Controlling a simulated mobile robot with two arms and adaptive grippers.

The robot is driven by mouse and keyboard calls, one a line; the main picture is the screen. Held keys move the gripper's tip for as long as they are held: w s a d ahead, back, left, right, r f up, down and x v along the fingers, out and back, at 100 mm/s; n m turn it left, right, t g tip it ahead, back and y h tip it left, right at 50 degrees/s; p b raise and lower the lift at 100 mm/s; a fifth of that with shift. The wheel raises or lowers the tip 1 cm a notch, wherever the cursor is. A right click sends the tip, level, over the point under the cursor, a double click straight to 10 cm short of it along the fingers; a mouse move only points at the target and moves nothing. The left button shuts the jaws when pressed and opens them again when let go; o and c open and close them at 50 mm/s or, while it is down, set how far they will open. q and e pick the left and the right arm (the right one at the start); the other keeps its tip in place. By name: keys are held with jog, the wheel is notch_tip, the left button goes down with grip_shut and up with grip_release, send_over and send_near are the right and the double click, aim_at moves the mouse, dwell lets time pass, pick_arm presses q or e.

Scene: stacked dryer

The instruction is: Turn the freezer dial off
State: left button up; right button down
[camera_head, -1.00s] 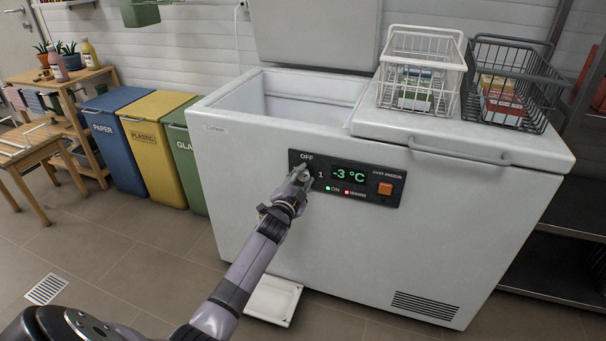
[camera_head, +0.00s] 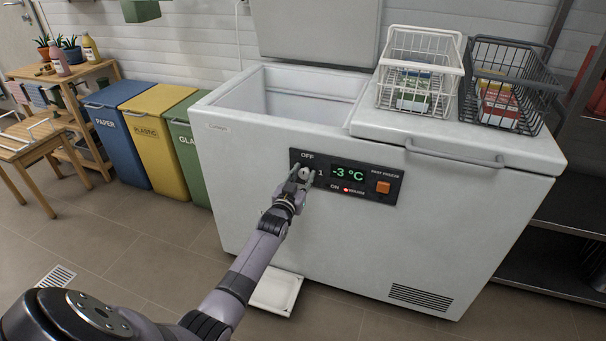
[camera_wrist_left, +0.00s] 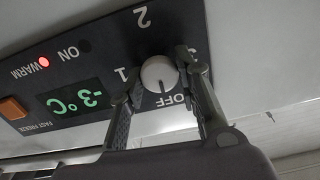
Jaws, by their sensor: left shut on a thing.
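The freezer dial (camera_wrist_left: 158,74) is a round white knob on a dark control panel (camera_head: 371,196), and its dark mark points toward the word OFF in the left wrist view. My left gripper (camera_head: 302,173) reaches the panel from the front, its fingers on either side of the dial and shut on it. The dial is mostly covered by the fingers in the head view. The display reads -3 °C. The ON light is dark and the WARM light glows red. My right gripper is not in view.
The white chest freezer (camera_head: 330,255) has one lid raised and one closed. A white wire basket (camera_head: 415,40) and a dark one (camera_head: 545,88) stand on the closed lid. A white tray (camera_head: 297,290) lies on the floor below. Blue, yellow and green bins stand at left.

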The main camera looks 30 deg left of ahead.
pick_arm(q)
jog(key=shift+n, duration=0.4)
jog(key=shift+f, duration=0.1)
jog(key=o, duration=1.1)
jog(key=v, duration=1.2)
jog(key=shift+a, duration=0.1)
